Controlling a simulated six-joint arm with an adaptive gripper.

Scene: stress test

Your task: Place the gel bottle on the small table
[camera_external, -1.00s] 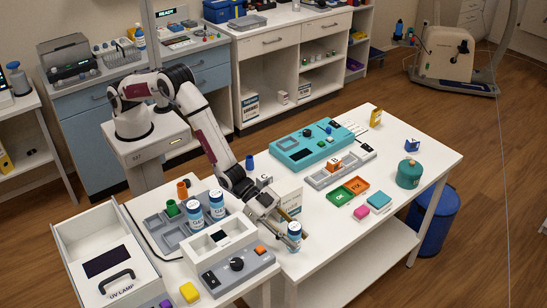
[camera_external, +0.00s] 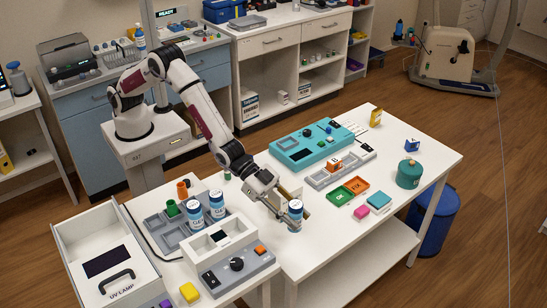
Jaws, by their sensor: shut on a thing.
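Two similar bottles (camera_external: 194,217) (camera_external: 217,206) stand in the grey compartment tray (camera_external: 168,238) on the smaller white table (camera_external: 222,293) at the left front. The fingers partly cover the held bottle.
A teal device (camera_external: 305,147), green and orange trays (camera_external: 356,186) and a teal jar (camera_external: 409,174) stand on the long table. Its near part is clear.

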